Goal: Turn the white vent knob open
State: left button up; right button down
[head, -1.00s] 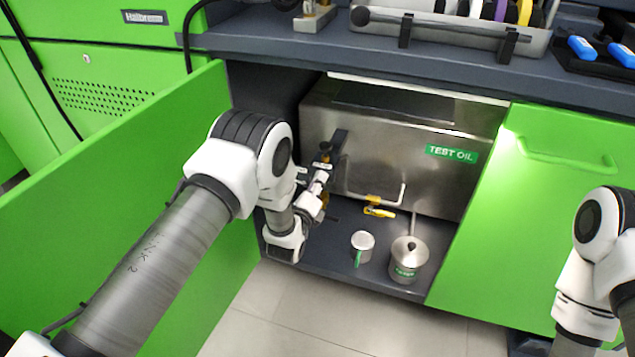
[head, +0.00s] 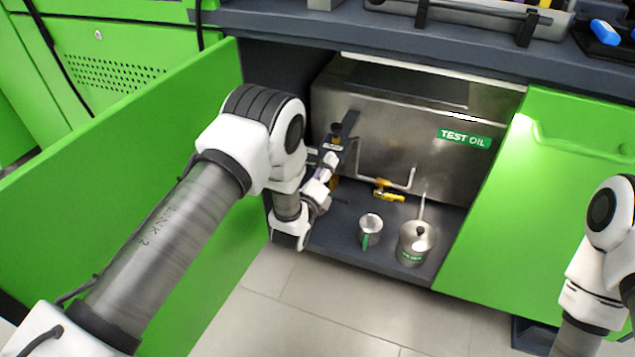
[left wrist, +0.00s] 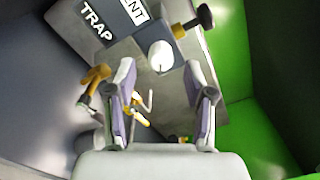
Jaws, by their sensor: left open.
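The white vent knob (left wrist: 160,55) shows in the left wrist view, on a dark block beside a partly hidden label ending in "NT". It lies just beyond my left gripper (left wrist: 163,97), roughly between the two finger tips in the picture. The fingers are apart and nothing is clamped between them; I cannot tell whether they touch the knob. In the head view my left gripper (head: 322,186) reaches into the open cabinet at the left end of the steel tank (head: 400,125). The knob is hard to tell from the gripper there. My right gripper is out of view.
A black knob (left wrist: 205,16) and a yellow valve (left wrist: 95,76) flank the white knob. The open green door (head: 120,190) stands left of my arm.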

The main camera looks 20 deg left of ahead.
pick_arm(q)
jog(key=s, duration=1)
jog(key=shift+a, duration=0.15)
